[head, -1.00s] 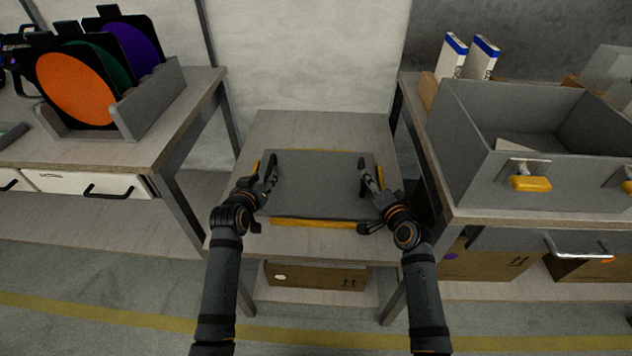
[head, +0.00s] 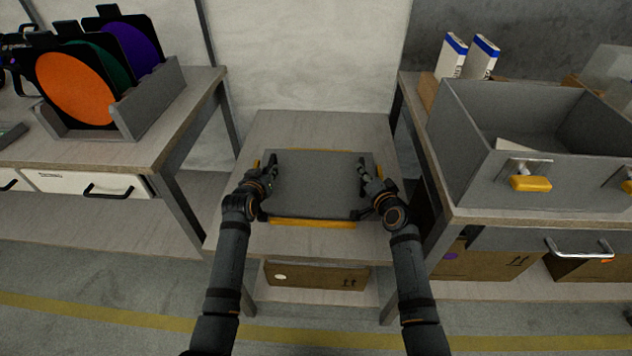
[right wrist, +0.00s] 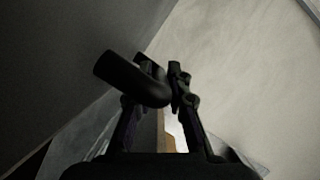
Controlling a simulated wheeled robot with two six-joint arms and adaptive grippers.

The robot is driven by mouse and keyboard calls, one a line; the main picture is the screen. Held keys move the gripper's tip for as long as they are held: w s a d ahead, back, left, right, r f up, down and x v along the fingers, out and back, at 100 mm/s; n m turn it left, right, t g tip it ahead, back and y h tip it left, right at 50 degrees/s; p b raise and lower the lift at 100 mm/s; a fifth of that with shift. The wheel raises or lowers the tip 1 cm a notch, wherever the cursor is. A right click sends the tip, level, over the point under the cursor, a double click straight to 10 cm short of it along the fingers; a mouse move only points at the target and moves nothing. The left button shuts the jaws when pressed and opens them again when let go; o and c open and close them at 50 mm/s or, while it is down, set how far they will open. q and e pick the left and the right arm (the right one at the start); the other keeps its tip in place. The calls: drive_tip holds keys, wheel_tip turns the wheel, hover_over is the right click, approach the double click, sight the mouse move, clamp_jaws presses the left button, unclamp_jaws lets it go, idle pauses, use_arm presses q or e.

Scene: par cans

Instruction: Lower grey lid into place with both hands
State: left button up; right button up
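The grey lid (head: 314,182) lies level over the low table between the two benches. Yellow edging (head: 312,223) of what is under it shows along the front, with slivers at the back and sides. My left gripper (head: 268,178) is at the lid's left side and appears shut on it there. My right gripper (head: 366,178) is at its right side. In the right wrist view its fingers (right wrist: 163,75) are closed about a black, bent handle (right wrist: 132,78) beside the lid's dark grey face. The lid's underside and its contact with the thing below are hidden.
The low table (head: 315,128) is bare behind the lid. The left bench holds a grey rack (head: 150,103) with coloured round filters. The right bench holds a large grey bin (head: 480,175) with yellow-gripped handles. A cardboard box (head: 315,275) sits on the shelf below.

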use_arm(q)
drive_tip(key=shift+r, duration=0.2)
clamp_jaws()
use_arm(e)
drive_tip(key=shift+r, duration=0.15)
clamp_jaws()
